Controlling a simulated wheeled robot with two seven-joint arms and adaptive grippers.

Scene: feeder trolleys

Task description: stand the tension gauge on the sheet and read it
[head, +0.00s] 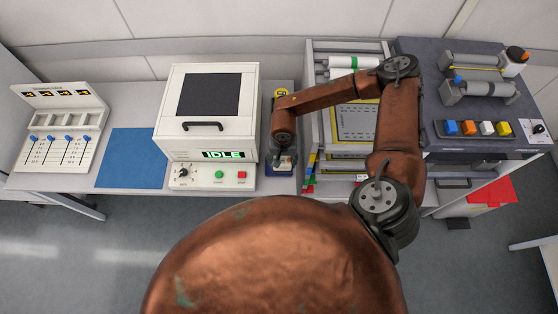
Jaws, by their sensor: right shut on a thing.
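My right gripper (284,159) points down over the narrow grey strip between the white oven-like machine and the rack. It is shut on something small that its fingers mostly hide. I cannot tell whether that is the tension gauge. A small yellow round object (281,92), perhaps a dial, shows behind my right forearm; its lower part is covered. A grey dotted sheet in a yellow frame (343,124) lies in the rack, partly covered by my right arm. My left gripper is not in view.
The white machine (211,137) reads IDLE and stands left of my right gripper. A blue mat (135,158) lies clear on the bench. A panel with blue sliders (60,140) is far left. A dark trolley top (470,110) holds rollers and coloured blocks at right.

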